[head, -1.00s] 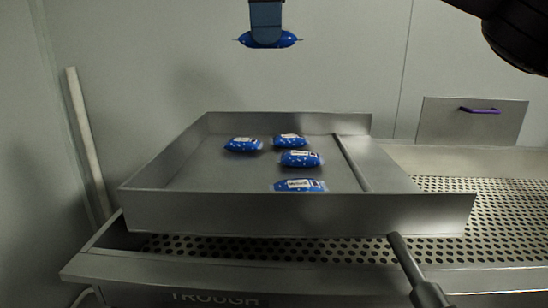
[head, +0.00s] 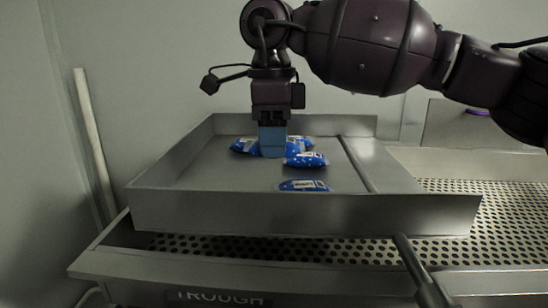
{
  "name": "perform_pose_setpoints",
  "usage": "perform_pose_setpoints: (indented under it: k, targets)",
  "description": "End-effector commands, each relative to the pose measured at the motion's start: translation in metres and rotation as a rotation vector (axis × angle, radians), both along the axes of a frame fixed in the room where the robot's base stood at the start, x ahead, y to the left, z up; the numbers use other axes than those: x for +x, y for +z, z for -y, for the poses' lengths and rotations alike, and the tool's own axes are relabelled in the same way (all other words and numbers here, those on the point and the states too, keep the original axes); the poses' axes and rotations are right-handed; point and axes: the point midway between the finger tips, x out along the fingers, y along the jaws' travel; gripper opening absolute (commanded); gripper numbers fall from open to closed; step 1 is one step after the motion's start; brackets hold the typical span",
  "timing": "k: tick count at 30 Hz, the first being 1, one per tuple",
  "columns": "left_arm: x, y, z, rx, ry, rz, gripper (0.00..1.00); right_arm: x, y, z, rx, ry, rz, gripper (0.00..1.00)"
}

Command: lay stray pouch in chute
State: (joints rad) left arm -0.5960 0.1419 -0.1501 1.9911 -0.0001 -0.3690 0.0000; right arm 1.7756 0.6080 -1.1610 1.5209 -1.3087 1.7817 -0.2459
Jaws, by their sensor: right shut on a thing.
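My right gripper (head: 272,152) reaches down from above into the shallow steel tray (head: 300,211), the only chute-like thing I can make out. Its blue fingers point down and are shut on a blue pouch, mostly hidden behind them among the other pouches. I cannot tell whether the held pouch touches the tray floor. A blue pouch (head: 240,146) shows left of the fingers. Another pouch (head: 305,160) lies to their right, with part of one behind it. One more pouch (head: 303,186) lies nearer the tray's front wall. My left gripper is out of view.
The tray sits over a perforated metal bench (head: 500,213) with a front ledge marked TROUGH (head: 218,297). A pale pole (head: 92,145) leans at the left wall. A panel with a purple handle (head: 477,112) is at back right. The tray's left floor is bare.

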Motion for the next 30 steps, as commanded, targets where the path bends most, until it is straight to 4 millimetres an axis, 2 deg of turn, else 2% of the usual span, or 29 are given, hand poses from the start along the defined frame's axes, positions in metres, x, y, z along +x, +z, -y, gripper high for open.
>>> perform_pose_setpoints:
  k: [8,27,28,30]
  targets:
    - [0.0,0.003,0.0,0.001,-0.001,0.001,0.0,0.0,-0.035,0.0,-0.002,0.002,-0.001,0.29]
    - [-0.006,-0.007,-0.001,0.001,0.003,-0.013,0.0,0.0,-0.046,0.0,0.0,0.0,-0.001,0.29]
    - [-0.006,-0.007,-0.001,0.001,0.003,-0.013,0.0,0.0,-0.045,0.0,-0.001,0.0,-0.001,0.57]
    - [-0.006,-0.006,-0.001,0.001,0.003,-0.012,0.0,0.0,-0.045,0.0,-0.001,0.0,0.0,0.68]
